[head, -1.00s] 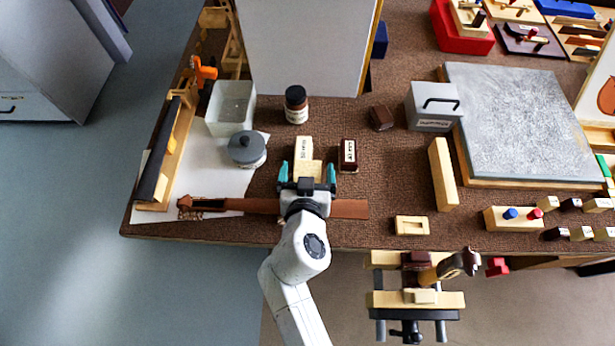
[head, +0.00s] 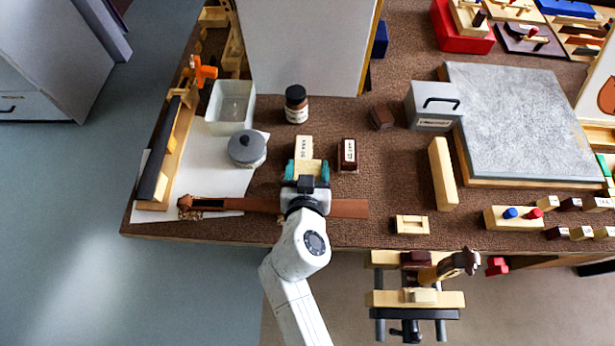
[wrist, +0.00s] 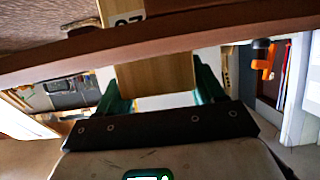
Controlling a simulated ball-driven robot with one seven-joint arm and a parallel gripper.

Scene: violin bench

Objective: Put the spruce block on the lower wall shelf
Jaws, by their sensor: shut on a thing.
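The spruce block (head: 304,146) is a pale wooden block with a printed label on its end, on the brown bench top. It also shows in the wrist view (wrist: 157,76), between the teal fingers. My gripper (head: 306,169) is shut on its near part; the fingers also show in the wrist view (wrist: 160,88). I cannot tell whether the block is clear of the bench. I cannot make out the lower wall shelf in these views.
A dark labelled block (head: 347,154) stands close at the right. A grey-lidded jar (head: 246,148) is at the left, a dark bottle (head: 296,104) behind. A brown violin neck (head: 348,208) lies under my wrist. A tall white panel (head: 305,45) stands farther back.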

